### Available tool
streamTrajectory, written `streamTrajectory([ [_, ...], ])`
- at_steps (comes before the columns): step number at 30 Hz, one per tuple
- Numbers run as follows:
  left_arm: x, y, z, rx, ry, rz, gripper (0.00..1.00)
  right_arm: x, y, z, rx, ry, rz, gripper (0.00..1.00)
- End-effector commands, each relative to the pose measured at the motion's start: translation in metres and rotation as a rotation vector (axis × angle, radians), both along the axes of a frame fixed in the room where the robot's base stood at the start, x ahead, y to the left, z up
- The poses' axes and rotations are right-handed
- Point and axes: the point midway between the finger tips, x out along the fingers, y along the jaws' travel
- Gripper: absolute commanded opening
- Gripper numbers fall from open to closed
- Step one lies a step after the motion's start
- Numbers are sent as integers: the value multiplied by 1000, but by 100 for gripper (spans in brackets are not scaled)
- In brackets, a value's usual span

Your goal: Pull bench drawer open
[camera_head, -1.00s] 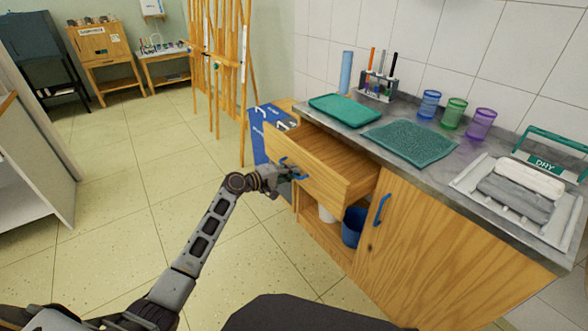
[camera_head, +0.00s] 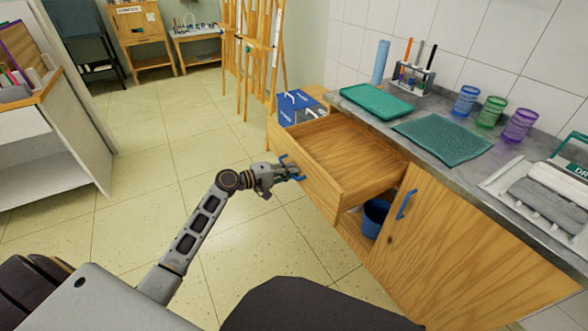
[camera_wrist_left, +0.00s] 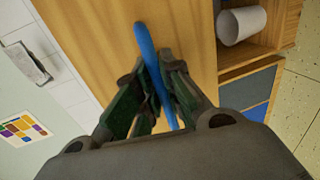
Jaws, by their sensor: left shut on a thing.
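The bench drawer (camera_head: 322,190) is wooden and stands well open, its empty inside showing in the head view. Its blue handle (camera_head: 286,161) is on the front face. My left gripper (camera_head: 291,174) is shut on this handle. In the left wrist view, the blue handle (camera_wrist_left: 151,58) runs between the two dark green finger pads of the left gripper (camera_wrist_left: 156,88), in front of the wooden drawer face (camera_wrist_left: 100,35). My right gripper is not in view.
Below the drawer is an open shelf with a blue bucket (camera_head: 374,218). A cupboard door (camera_head: 440,240) with a blue handle is to its right. The grey countertop (camera_head: 478,172) holds a green tray (camera_head: 376,100), a teal mat (camera_head: 442,138) and cups. The floor on the left is clear.

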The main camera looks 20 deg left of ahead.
Motion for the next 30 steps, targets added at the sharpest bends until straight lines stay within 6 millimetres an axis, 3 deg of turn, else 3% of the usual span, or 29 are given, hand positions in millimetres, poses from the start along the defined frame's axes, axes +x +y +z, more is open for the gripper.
streamTrajectory([
  [10,-1,0,-1,0,1,-1,0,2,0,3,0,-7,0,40],
  [11,-1,0,-1,0,1,-1,13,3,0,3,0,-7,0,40],
  [15,-1,0,-1,0,1,-1,31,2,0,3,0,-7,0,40],
  [30,-4,3,0,0,1,0,32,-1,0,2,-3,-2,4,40],
])
